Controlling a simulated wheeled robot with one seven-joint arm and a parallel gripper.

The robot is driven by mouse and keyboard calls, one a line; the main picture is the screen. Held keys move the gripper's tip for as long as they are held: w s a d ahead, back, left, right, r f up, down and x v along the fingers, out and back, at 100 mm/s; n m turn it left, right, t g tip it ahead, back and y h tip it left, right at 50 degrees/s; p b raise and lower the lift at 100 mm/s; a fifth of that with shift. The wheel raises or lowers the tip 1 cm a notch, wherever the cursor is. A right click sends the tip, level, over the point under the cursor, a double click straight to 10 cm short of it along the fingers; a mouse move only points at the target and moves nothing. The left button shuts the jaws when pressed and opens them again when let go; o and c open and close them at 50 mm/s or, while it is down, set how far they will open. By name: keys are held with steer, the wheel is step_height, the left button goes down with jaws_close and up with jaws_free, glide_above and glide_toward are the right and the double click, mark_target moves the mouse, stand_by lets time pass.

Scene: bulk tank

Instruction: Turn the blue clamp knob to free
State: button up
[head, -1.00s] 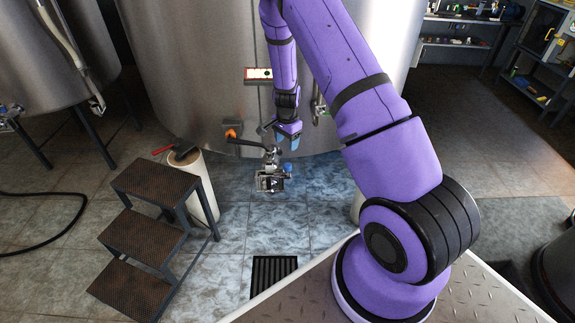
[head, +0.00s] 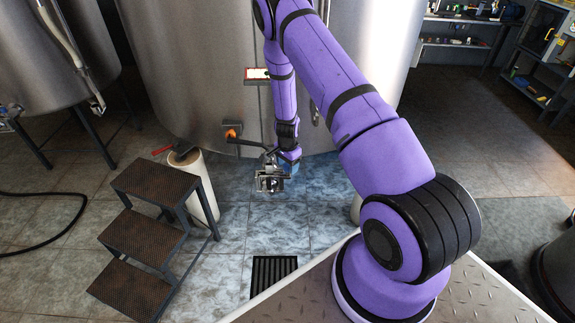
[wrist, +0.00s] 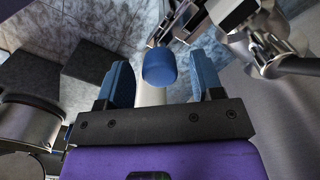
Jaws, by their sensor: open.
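The blue clamp knob (wrist: 159,67) is in the middle of the wrist view, just ahead of and between the two blue fingers of my gripper (wrist: 163,82). My gripper is open, with a gap between the knob and each finger. In the head view my gripper (head: 288,162) is low in front of the tank, at the metal clamp fitting (head: 270,180). The knob is hidden behind my gripper in the head view. Metal parts of the fitting (wrist: 270,52) show at the upper right of the wrist view.
The large steel tank (head: 200,75) stands close behind. An orange-handled valve (head: 232,131) is to the left. Dark steps (head: 150,215) and a white cylinder (head: 200,185) with a red-handled tool stand further left.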

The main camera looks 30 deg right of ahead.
steer(key=shift+c, duration=0.2)
steer(key=c, duration=0.9)
steer(key=shift+n, duration=0.3)
steer(key=n, duration=0.3)
steer(key=shift+n, duration=0.3)
steer(key=n, duration=1.3)
steer(key=shift+n, duration=0.3)
